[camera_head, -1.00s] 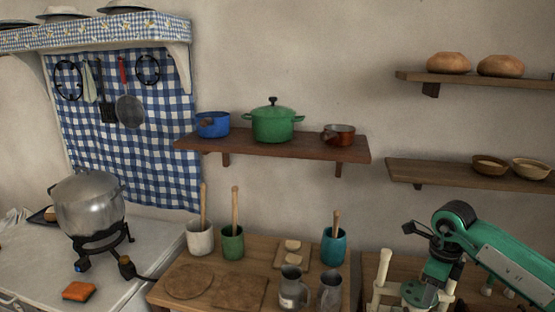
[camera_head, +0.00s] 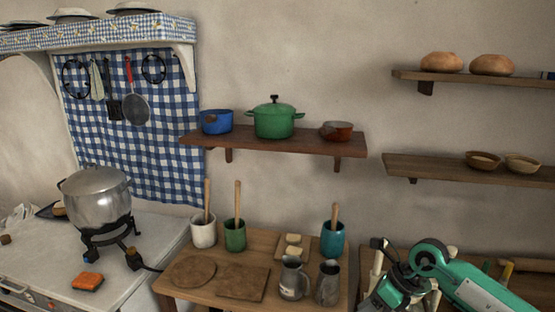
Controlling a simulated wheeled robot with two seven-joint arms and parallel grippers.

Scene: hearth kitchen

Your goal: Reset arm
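My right arm, green and black with a pale link, comes in from the lower right in the head view. It bends at a round green joint and reaches down past the bottom edge, in front of the right end of the low table area. Its gripper fingers do not show. My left arm and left gripper are out of the picture.
A wooden table (camera_head: 180,289) holds a white crock (camera_head: 203,235), a green crock (camera_head: 235,236), a teal crock (camera_head: 332,241), boards and two metal jugs (camera_head: 292,279). A pot (camera_head: 95,199) stands on a burner at left. Wall shelves (camera_head: 275,141) hold cookware, bowls and bread.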

